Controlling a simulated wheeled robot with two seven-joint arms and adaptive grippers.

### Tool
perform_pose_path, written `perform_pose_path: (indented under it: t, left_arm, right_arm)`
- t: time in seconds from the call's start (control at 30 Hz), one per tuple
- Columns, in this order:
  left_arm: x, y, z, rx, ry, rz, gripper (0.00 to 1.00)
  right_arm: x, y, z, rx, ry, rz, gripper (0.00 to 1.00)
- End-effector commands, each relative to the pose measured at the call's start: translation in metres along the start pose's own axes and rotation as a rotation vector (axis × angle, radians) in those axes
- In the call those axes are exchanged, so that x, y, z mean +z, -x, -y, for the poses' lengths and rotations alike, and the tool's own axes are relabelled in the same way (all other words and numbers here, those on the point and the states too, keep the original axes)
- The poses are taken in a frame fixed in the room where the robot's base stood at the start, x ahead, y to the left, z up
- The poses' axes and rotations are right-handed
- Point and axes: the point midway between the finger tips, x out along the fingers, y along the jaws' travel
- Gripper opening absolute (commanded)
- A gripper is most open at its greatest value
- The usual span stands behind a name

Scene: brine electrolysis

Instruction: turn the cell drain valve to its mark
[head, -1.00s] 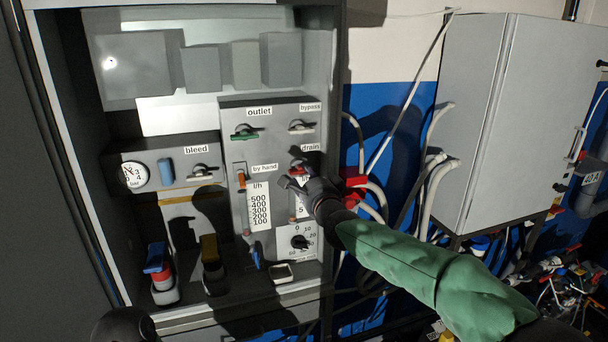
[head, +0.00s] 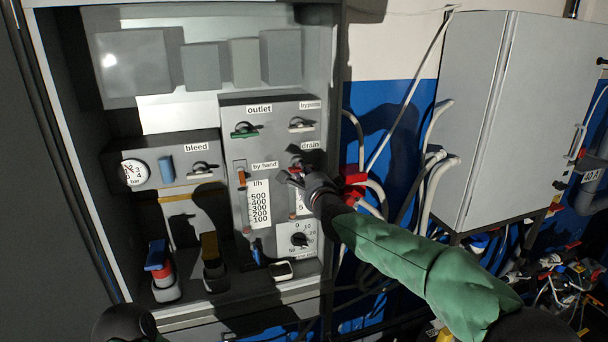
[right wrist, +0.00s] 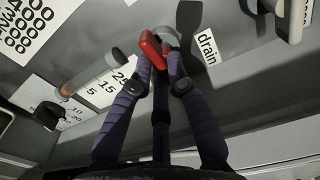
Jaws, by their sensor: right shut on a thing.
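The cell drain valve has a red handle (right wrist: 152,50) on a grey round hub (right wrist: 168,38), beside the "drain" label (right wrist: 207,47) in the right wrist view. In the head view the "drain" label (head: 310,145) is on the grey panel, and the gripper largely covers the valve below it. My right gripper (head: 296,172) is at this valve. In the right wrist view its dark fingers (right wrist: 158,70) are shut on the red handle, one on each side. The handle's mark cannot be made out. My left gripper's fingers are not in view.
The green-handled outlet valve (head: 245,130) and the bypass valve (head: 300,125) sit above. The bleed valve (head: 202,169) is to the left, and a dial (head: 299,240) is below. Hoses (head: 432,165) and a grey cabinet (head: 495,120) stand to the right.

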Motion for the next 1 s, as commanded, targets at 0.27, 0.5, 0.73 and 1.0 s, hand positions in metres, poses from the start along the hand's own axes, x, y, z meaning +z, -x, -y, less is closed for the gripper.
perform_pose_path:
  t: [0.27,0.5,0.73,1.0]
  left_arm:
    - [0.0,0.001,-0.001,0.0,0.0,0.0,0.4]
    - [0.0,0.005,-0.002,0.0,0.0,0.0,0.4]
    - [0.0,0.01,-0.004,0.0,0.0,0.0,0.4]
    - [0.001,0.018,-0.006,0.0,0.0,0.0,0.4]
  right_arm:
    - [0.0,0.0,-0.001,0.002,0.105,0.0,0.0]
    - [-0.001,0.0,-0.001,0.003,0.3,0.001,0.0]
    - [-0.002,0.0,0.0,0.003,0.519,0.0,0.0]
    - [-0.003,0.0,0.001,0.003,0.775,0.002,0.0]
